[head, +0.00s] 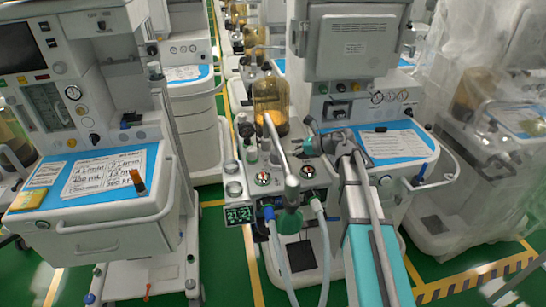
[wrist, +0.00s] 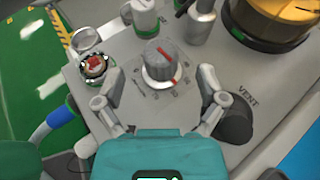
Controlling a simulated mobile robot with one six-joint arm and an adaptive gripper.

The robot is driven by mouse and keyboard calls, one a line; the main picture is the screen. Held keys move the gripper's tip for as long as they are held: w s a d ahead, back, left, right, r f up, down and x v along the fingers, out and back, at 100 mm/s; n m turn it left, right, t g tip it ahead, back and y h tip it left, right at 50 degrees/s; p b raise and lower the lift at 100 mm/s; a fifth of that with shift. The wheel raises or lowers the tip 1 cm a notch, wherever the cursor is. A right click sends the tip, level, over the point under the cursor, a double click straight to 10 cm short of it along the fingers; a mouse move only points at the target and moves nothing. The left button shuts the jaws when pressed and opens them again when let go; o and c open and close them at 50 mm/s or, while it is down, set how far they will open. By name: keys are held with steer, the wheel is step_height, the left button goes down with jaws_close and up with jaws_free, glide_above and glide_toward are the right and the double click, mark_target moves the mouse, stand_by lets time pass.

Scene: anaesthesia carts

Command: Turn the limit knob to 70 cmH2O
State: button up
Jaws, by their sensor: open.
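The limit knob (wrist: 157,62) is a grey ribbed knob with a red pointer line on a pale base, in the upper middle of the wrist view. Small scale marks are printed on the panel around its near side; the numbers are too small to read. My gripper (wrist: 166,73) is open, with one finger to the left of the knob and one to the right. Visible gaps separate both fingers from the knob. In the head view my gripper (head: 312,135) is over the right part of the middle cart's absorber panel, and I cannot make out the knob there.
A dark knob or lever (wrist: 236,122) by the VENT label stands near my right finger. A red-centred round dial (wrist: 95,66) lies to the left. An amber canister (head: 271,103) and a metal post with a bent tube (head: 280,150) rise close to my gripper.

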mark_target(273, 149)
steer(key=shift+f+b, duration=0.6)
steer(key=shift+f, duration=0.25)
steer(key=b+x, duration=0.2)
steer(key=x, duration=0.5)
steer(key=shift+w+a+r, duration=0.1)
steer(key=shift+a+r, duration=0.05)
steer(key=shift+a, duration=0.1)
steer(key=c, duration=1.1)
steer(key=shift+o, duration=0.2)
steer(key=shift+m+t, duration=0.4)
steer(key=shift+d+m+t+h, duration=0.1)
steer(key=shift+m+t+h, duration=0.8)
steer(key=shift+m+t, duration=0.3)
steer(key=shift+w+d+m+t+h, duration=0.1)
steer(key=shift+w+m+t+h, duration=0.05)
steer(key=shift+m+t+h, duration=0.45)
steer(key=shift+w+d+m+t+h, duration=0.15)
steer(key=shift+m+t+h, duration=0.25)
steer(key=shift+m+t, duration=0.35)
